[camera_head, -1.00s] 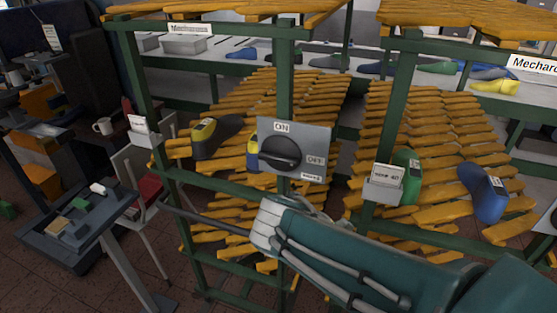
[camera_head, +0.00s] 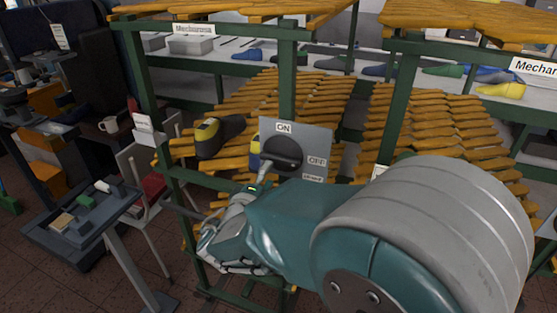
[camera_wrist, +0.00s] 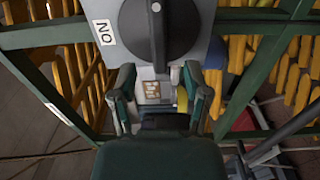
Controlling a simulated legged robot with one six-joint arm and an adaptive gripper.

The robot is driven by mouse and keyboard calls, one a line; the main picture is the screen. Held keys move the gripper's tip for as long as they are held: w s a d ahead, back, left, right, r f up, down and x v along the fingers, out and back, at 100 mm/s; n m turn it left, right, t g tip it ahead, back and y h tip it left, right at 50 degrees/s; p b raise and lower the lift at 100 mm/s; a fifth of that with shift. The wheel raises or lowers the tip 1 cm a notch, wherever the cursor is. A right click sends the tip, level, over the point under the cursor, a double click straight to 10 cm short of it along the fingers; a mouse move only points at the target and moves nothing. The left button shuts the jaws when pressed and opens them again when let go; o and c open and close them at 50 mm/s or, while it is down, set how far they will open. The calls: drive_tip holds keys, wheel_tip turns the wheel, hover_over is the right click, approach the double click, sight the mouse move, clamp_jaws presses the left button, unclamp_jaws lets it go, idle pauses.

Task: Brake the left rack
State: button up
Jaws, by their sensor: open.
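The left rack (camera_head: 172,188) is a green frame with sloping yellow slats. A grey switch plate (camera_head: 318,145) with ON and OFF labels is fixed to its front. The plate carries a round black rotary knob (camera_head: 284,150), partly covered by my gripper (camera_head: 263,172) in the head view.
A dark shoe last with a yellow part (camera_head: 218,135) lies on the left rack's slats. A second rack (camera_head: 440,130) stands at the right, partly hidden by my arm.

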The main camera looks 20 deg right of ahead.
sight(277, 162)
drive_tip(key=x, duration=0.6)
drive_tip(key=shift+w+d, duration=0.25)
drive_tip(key=shift+d, duration=0.05)
clamp_jaws()
